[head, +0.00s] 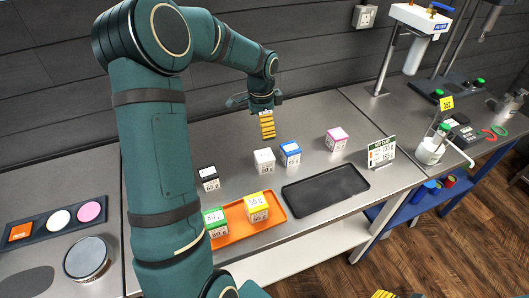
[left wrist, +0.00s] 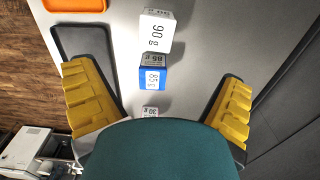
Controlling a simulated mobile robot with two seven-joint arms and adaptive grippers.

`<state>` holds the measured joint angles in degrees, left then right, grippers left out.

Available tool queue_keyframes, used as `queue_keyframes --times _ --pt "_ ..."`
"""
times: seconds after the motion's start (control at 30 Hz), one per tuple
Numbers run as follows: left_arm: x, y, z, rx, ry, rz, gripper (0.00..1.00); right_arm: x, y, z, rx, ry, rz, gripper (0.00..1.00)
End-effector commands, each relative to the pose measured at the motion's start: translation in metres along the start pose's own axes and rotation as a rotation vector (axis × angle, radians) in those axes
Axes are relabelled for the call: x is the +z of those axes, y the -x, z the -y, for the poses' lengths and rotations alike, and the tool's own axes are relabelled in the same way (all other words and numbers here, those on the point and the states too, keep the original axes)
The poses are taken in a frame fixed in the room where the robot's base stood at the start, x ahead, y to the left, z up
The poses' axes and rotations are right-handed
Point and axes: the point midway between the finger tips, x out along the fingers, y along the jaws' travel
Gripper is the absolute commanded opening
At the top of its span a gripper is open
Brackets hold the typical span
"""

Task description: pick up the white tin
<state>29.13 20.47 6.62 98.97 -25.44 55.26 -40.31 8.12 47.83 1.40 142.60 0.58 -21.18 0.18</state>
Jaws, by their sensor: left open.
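The white tin (head: 264,161) is a small box-shaped tin with a label on its front. It stands upright on the steel counter, just left of the blue tin (head: 290,153). My left gripper (head: 267,126) hangs above and behind these tins, apart from them, open.
A black tin (head: 209,179) stands left of the white tin. An orange tray (head: 275,205) holds green and yellow tins in front. An empty dark tray (head: 326,188) lies to the right. A pink tin (head: 337,139) and a price-like sign (head: 382,151) stand farther right.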

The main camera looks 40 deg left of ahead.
Motion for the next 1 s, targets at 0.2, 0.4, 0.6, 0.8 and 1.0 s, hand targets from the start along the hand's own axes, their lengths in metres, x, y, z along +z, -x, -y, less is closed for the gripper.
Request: queue_keyframes --times 0.2,0.4,0.6,0.8,1.0 --pt "0.000 -0.020 0.000 0.003 -0.001 0.003 0.96 0.000 -0.002 -0.001 0.001 -0.001 0.000 0.47" --pt "0.000 -0.059 -0.001 0.003 -0.001 0.003 0.96 0.001 -0.005 -0.002 0.001 -0.001 0.001 0.47" --pt "0.000 -0.082 -0.001 0.002 0.000 0.002 0.96 0.001 -0.006 -0.002 0.002 -0.001 0.000 0.47" --pt "-0.002 -0.091 -0.001 0.000 -0.001 0.001 0.96 0.001 -0.006 -0.002 0.002 -0.001 0.000 0.47" --pt "-0.007 -0.116 -0.005 0.003 -0.002 0.002 0.96 0.001 -0.007 -0.003 0.002 0.000 0.000 0.47"
